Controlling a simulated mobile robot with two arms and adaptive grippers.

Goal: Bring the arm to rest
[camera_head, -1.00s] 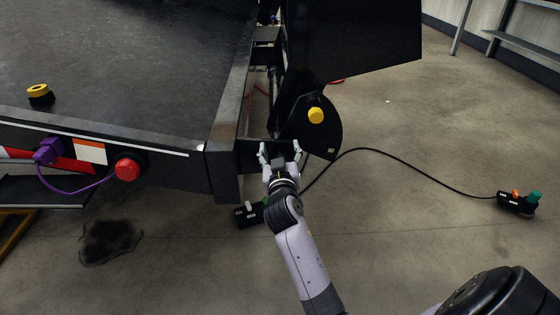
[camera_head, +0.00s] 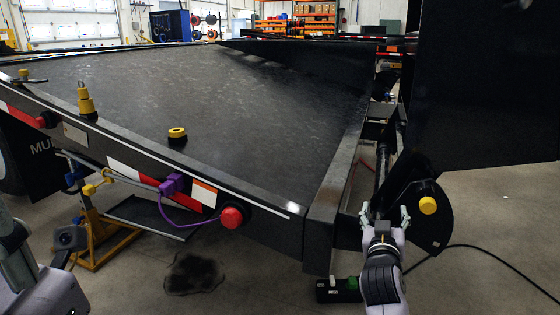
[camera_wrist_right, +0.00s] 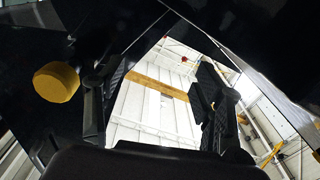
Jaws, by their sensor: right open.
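My right gripper (camera_head: 384,215) is open, its two fingers apart and nothing seen between them. It points up beside the black trailer's rear corner post (camera_head: 320,228), just left of a rounded black plate with a yellow knob (camera_head: 428,205). I cannot tell whether a finger touches the trailer. In the right wrist view, the two dark fingers (camera_wrist_right: 152,105) stand wide apart with bright wall showing between them. The yellow knob also shows there (camera_wrist_right: 57,82), left of the fingers. Part of my left arm is at the lower left; its fingers do not show.
The trailer deck (camera_head: 230,105) carries a yellow-topped black puck (camera_head: 177,136) and a yellow fitting (camera_head: 86,102). A red knob (camera_head: 231,217) and purple plug (camera_head: 172,185) sit on its rear edge. A control box (camera_head: 338,290) and a black cable lie on the floor.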

